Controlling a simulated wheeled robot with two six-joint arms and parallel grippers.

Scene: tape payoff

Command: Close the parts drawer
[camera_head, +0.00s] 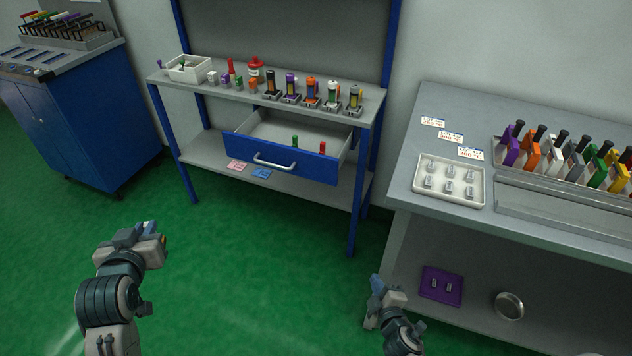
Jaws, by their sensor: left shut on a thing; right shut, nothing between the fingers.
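The parts drawer (279,157) has a blue front and a silver handle (274,162). It is pulled out below the top of the blue-framed workbench (178,84). A green item (295,141) and a red item (322,147) stand upright inside it. My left gripper (149,229) is at the lower left, over the green floor and well apart from the drawer. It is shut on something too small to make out. My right gripper (377,285) is shut and empty at the lower middle, near the right table and apart from the drawer.
A white box (189,75) and a row of coloured items stand on the bench top. The grey table (420,194) at the right holds a white tray (445,196) and coloured tools. A blue cabinet (108,120) stands at the left. The floor before the drawer is clear.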

